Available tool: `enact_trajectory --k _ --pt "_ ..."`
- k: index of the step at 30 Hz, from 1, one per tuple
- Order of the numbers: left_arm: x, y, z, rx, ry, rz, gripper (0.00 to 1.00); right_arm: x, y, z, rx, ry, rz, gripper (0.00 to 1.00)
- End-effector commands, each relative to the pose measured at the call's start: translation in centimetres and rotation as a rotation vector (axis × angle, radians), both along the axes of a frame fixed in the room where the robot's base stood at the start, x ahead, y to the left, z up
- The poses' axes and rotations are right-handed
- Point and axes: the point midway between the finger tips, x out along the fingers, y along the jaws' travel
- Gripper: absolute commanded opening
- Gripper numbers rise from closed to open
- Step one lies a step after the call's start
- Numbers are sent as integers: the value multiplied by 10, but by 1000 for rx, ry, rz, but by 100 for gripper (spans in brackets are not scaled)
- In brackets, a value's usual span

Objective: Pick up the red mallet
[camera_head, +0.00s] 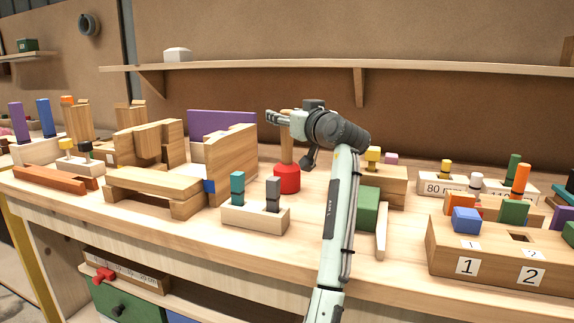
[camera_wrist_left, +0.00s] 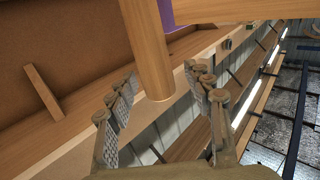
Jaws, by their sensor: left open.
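The red mallet (camera_head: 287,178) stands upright on the workbench with its red head down and its wooden handle pointing up. My left gripper (camera_head: 274,118) is at the top of the handle in the head view, pointing left and partly covering it. In the left wrist view the mallet's wooden handle (camera_wrist_left: 148,45) shows between the open fingers (camera_wrist_left: 160,80), its round end towards the camera. There is visible space between the handle and the fingers on both sides. The mallet's head is hidden in that view. My right gripper is not in view.
A wooden assembly (camera_head: 230,160) with a purple panel (camera_head: 222,123) stands left of the mallet. A block with teal and grey pegs (camera_head: 255,217) sits in front. A green block (camera_head: 367,210) lies to the right. A shelf (camera_head: 230,68) runs along the wall behind.

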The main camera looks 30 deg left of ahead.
Motion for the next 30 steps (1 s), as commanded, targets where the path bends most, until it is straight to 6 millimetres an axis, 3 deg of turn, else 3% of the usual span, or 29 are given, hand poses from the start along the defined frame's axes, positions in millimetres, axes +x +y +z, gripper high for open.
enact_trajectory --k 5,18,30 --pt "0 0 0 0 0 -1 52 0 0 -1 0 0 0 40" --pt "0 -1 0 0 0 -1 0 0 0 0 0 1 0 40" --pt "0 -1 1 2 -1 -1 0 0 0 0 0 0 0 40"
